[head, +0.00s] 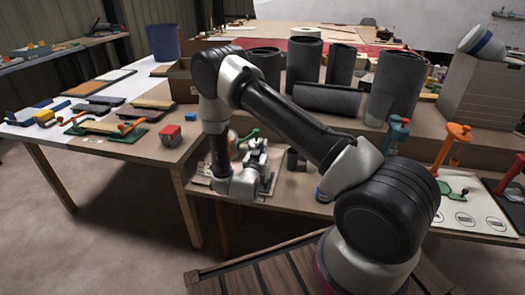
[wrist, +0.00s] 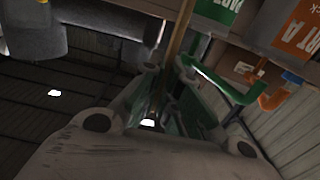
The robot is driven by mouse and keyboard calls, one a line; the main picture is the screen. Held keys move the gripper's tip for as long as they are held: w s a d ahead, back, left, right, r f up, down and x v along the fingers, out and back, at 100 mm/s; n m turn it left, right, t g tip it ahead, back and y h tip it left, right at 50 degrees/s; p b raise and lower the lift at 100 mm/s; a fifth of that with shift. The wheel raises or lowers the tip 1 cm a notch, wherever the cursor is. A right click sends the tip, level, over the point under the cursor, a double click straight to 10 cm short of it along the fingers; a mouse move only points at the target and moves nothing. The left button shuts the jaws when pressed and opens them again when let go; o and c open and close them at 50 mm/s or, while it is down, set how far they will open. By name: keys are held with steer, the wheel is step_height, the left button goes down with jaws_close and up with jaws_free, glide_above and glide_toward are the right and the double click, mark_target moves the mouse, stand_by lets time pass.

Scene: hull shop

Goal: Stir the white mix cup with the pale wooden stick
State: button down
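My gripper (head: 262,158) is low over the middle bench, amid small items, and is small and cluttered in the head view. In the wrist view its fingers (wrist: 168,75) come close together on a thin pale wooden stick (wrist: 180,36). The stick slants from the top edge down between the fingertips; its lower end is hard to make out in the dark. I cannot pick out the white mix cup in either view; my arm and gripper may hide it.
Containers labelled in green (wrist: 216,8) and orange (wrist: 296,30) are close by in the wrist view. Orange (head: 455,138) and teal (head: 397,132) pump tops stand right. Dark small cups (head: 292,159) stand beside my gripper. Dark rolls (head: 303,62) stand behind. A red block (head: 170,135) lies left.

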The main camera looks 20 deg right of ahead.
steer(key=shift+r, duration=2.9)
steer(key=shift+r, duration=2.5)
